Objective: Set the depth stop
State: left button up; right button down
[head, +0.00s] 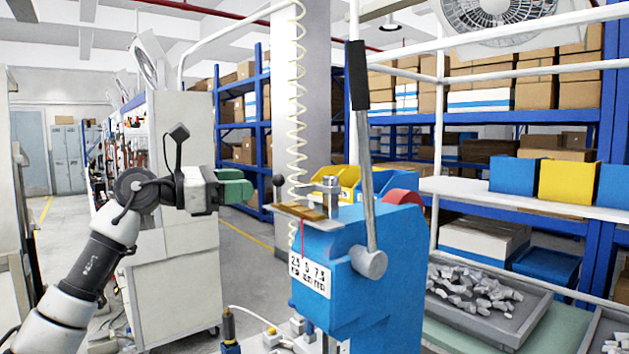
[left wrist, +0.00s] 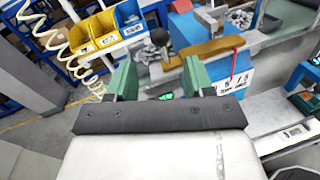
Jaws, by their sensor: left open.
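A blue bench press (head: 345,260) stands right of centre in the head view, with a long black-gripped lever (head: 357,80). On its top are a brass-coloured bar (head: 301,211) and a black ball knob (head: 278,181) on a thin stem. A thin red pointer (head: 303,238) hangs down to a white number scale (head: 310,273). The left wrist view also shows the brass bar (left wrist: 212,47) and the ball knob (left wrist: 159,37). My left gripper (head: 240,187) is left of the press, apart from the knob. Its green fingers (left wrist: 157,80) are open with nothing between them.
Yellow and blue bins (head: 350,182) stand behind the press. A grey tray of pale parts (head: 478,300) lies to the right. A coiled cream hose (head: 296,100) hangs behind the knob. Small fittings and cables (head: 270,338) lie low in front, left of the press.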

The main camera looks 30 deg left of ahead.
aim_at(284, 179)
pick_arm(q)
jog(key=p+x, duration=0.2)
jog(key=x, duration=0.2)
jog(key=p+x, duration=0.2)
jog(key=x, duration=0.3)
jog(key=shift+d+r+p, duration=0.1)
jog(key=shift+r+p, duration=0.15)
jog(key=shift+p, duration=0.05)
jog(key=shift+w+d, duration=0.15)
jog(key=shift+w, duration=0.2)
jog(key=shift+f, duration=0.1)
pick_arm(e)
jog(key=r, duration=0.3)
jog(key=s+a+r, duration=0.1)
jog(key=r, duration=0.1)
jog(key=shift+s, duration=0.1)
pick_arm(q)
grip_shut()
pick_arm(e)
jog(key=shift+s, duration=0.2)
